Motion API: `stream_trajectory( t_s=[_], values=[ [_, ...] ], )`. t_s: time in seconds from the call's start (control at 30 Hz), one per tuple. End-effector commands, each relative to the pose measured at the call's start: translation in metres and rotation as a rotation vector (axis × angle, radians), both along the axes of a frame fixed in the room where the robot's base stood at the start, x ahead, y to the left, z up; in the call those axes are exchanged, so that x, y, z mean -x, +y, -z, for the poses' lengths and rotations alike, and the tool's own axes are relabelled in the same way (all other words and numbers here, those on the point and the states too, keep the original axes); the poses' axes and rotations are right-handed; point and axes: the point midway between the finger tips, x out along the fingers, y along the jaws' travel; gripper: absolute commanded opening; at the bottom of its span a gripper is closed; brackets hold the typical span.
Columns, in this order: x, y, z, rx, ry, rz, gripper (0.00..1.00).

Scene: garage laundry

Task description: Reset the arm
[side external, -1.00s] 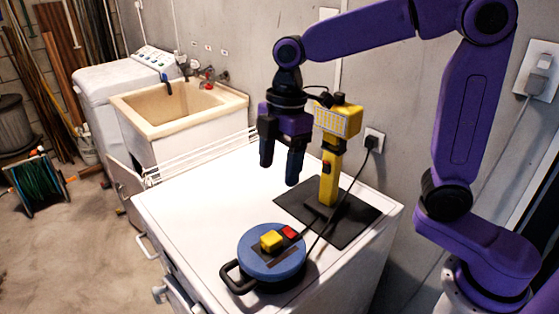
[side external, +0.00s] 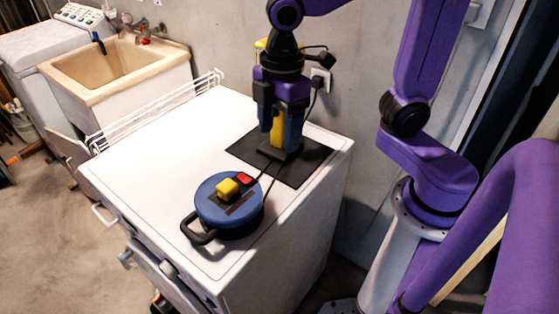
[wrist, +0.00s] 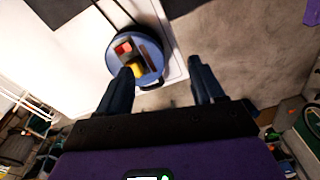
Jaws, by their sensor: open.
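My gripper (side external: 279,138) points down above the white appliance top, in front of the yellow stand-like device (side external: 264,44) in the side view. It hides most of that device, so I cannot tell from this view how far apart they are. In the wrist view my gripper (wrist: 161,67) has its two fingers spread, with nothing held between them. The round blue-topped pot (side external: 212,206), with a yellow block and a red piece on top, stands apart from the gripper; it also shows in the wrist view (wrist: 115,60), beyond the left finger.
The yellow device stands on a dark mat (side external: 312,165) near the wall. A black cable runs across the appliance top (side external: 160,150). A white wire rack (side external: 155,112) lines its left edge, and a beige sink (side external: 70,85) stands behind. The left part of the top is clear.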

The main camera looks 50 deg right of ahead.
Motion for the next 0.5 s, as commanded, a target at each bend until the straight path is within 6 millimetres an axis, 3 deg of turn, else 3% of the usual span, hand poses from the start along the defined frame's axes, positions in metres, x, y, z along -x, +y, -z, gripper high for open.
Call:
stream_trajectory(
  t_s=[0.5],
  values=[
    [0.105, -0.064, 0.034, 0.038, 0.0, 0.192, 0.67]
  ],
)
